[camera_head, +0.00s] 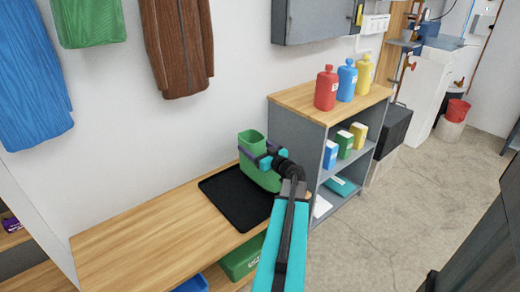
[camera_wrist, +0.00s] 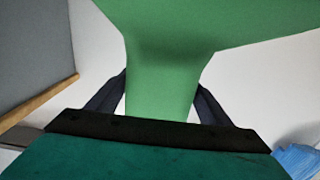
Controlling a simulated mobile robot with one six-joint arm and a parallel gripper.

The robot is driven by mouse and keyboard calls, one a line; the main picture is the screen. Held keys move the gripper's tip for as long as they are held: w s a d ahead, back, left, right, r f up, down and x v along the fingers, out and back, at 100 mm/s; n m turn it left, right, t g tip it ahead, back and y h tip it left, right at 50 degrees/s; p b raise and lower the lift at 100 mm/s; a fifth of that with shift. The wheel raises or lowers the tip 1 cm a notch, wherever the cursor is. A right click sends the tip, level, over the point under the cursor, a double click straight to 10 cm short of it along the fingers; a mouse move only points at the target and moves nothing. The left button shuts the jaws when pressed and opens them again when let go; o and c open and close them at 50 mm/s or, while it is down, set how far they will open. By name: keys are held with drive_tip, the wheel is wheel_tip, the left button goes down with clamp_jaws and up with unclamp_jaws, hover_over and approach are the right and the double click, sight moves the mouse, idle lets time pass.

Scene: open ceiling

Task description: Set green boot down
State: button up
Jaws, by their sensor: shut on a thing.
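The green boot (camera_head: 251,141) is upright in my gripper (camera_head: 257,155), over the right part of a black tray on the wooden bench. In the wrist view the green boot (camera_wrist: 162,85) fills the middle, with the dark fingers of my gripper (camera_wrist: 160,100) on both sides of it. My gripper is shut on the boot. The arm and gripper hide part of the boot's lower right side, so I cannot tell whether its sole touches the black tray (camera_head: 222,204).
The wooden bench (camera_head: 140,236) is clear left of the tray. A grey shelf unit (camera_head: 302,138) stands close on the right, with red (camera_head: 326,90), blue (camera_head: 347,82) and yellow (camera_head: 364,76) bottles on top. Green (camera_head: 243,261) and blue bins sit below the bench. Clothes hang above it.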

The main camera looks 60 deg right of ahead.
sight(251, 144)
drive_tip(key=shift+d+f, duration=0.15)
drive_tip(key=shift+d, duration=1.75)
drive_tip(key=shift+f+b, duration=0.7)
drive_tip(key=shift+f, duration=1.05)
drive_tip(key=o, duration=1.8)
drive_tip(key=shift+f, duration=0.1)
drive_tip(key=shift+s+a, duration=0.25)
drive_tip(key=shift+s, duration=0.35)
drive_tip(key=p+v, duration=0.1)
drive_tip(key=v, duration=0.9)
drive_tip(key=shift+s+a, duration=0.15)
drive_tip(key=shift+s, duration=0.2)
drive_tip(key=shift+w, duration=0.1)
